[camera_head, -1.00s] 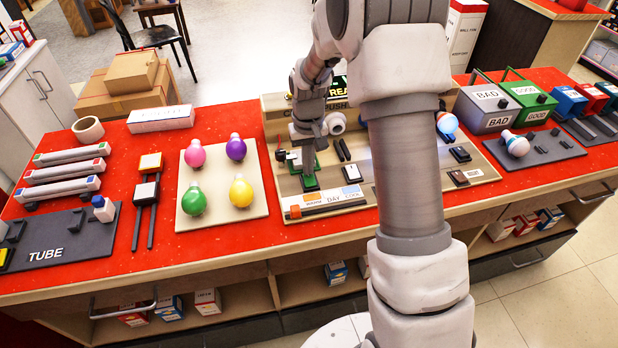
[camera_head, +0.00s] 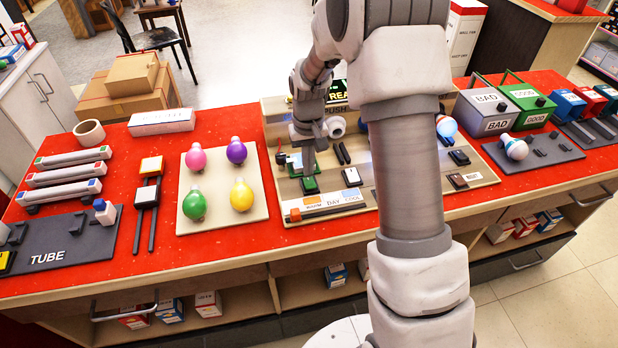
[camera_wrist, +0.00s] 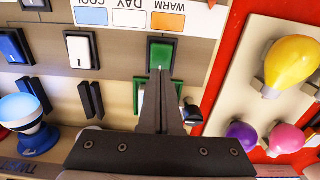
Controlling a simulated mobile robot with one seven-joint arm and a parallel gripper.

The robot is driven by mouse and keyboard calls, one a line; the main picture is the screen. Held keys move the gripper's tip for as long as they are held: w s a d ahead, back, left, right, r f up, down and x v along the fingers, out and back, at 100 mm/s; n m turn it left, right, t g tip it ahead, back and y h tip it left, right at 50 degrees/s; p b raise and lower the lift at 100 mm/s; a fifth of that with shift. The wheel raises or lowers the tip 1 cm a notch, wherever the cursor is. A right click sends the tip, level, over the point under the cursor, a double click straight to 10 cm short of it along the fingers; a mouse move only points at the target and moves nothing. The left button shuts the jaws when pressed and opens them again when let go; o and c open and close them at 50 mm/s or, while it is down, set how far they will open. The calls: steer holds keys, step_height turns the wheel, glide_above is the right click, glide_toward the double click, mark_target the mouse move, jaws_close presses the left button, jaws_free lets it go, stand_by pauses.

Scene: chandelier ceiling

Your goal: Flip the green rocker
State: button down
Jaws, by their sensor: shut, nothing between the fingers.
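The green rocker (camera_wrist: 160,58) is set in a dark frame on the beige panel, below the orange WARM label in the wrist view. In the head view the green rocker (camera_head: 309,185) sits at the panel's left part, just under my gripper. My gripper (camera_wrist: 161,75) is shut and empty, its fingertips at the near edge of the green rocker in the wrist view. In the head view my gripper (camera_head: 309,174) points down right over it. I cannot tell whether the tips touch the rocker. A second green part shows behind the fingers, mostly hidden.
A white rocker (camera_wrist: 80,50) and a blue rocker (camera_wrist: 14,46) share the panel. Dark upright slots (camera_wrist: 91,100) stand close to the fingers. A board (camera_head: 182,222) with coloured bulbs lies left of the panel. Grey BAD (camera_head: 487,108) and green GOOD (camera_head: 526,104) boxes stand at right.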

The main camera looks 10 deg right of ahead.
mark_target(308, 179)
steer(key=shift+r+p, duration=1.55)
steer(key=shift+r, duration=1.1)
steer(key=s+r+t, duration=0.1)
steer(key=s+r, duration=0.4)
steer(key=r, duration=0.3)
steer(key=s+r+t, duration=0.2)
steer(key=s+r, duration=0.4)
steer(key=r, duration=0.3)
steer(key=s+r+t, duration=0.1)
steer(key=s+r, duration=0.1)
steer(key=s, duration=0.5)
steer(key=s+r+t, duration=0.1)
steer(key=s+r, duration=0.2)
steer(key=s, duration=0.5)
steer(key=shift+s+t+p, duration=0.2)
steer(key=shift+t+p, duration=0.1)
steer(key=shift+p, duration=0.05)
